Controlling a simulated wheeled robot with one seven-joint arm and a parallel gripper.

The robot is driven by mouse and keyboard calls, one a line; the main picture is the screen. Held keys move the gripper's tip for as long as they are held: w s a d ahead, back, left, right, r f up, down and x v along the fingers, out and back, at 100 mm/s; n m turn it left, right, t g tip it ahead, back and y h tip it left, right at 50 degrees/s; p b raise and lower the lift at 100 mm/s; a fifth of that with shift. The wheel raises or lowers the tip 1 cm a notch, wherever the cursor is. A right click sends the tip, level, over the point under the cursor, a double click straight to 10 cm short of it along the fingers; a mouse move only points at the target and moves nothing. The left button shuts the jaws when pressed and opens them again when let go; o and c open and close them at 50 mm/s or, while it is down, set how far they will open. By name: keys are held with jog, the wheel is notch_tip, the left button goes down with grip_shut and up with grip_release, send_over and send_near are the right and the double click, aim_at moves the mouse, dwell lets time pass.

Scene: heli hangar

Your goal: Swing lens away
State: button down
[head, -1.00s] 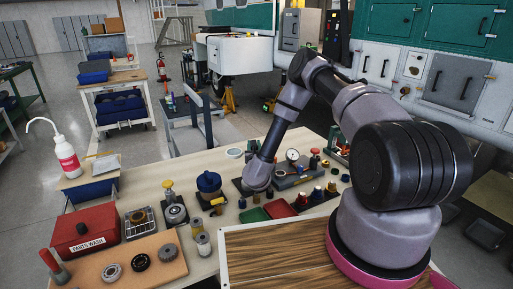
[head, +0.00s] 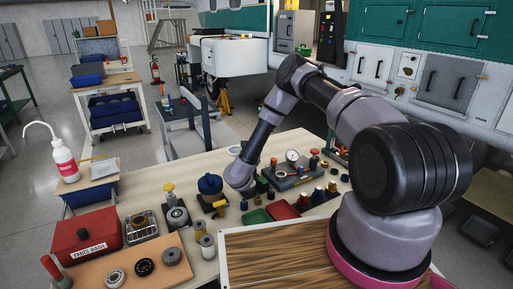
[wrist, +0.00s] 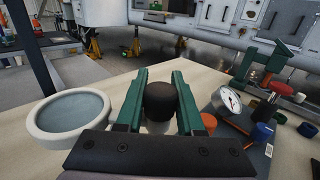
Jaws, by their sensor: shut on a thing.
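My gripper (wrist: 160,88) has its two green fingers closed on either side of a dark rounded knob (wrist: 161,103) in the wrist view. A paler part shows below the knob, but its base is hidden. A white-rimmed round piece with a grey-blue face, which looks like the lens (wrist: 68,118), is just left of the fingers, apart from them. Whether the knob joins it cannot be seen. In the head view, my gripper end (head: 240,180) is low over the bench, and the white rim (head: 235,150) shows just behind my arm. The knob is hidden there.
A plate with a dial gauge (wrist: 229,99) and coloured knobs stands close on the right. Blue-topped (head: 210,184) and yellow-topped fittings (head: 169,190) stand left of my gripper. Red (head: 282,210) and green trays (head: 257,216) lie in front. Bare bench lies behind.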

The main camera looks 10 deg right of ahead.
jog(key=shift+f, duration=0.1)
jog(key=c, duration=0.5)
grip_release()
jog(key=v, duration=1)
jog(key=shift+s+a, duration=0.15)
jog(key=shift+s, duration=0.2)
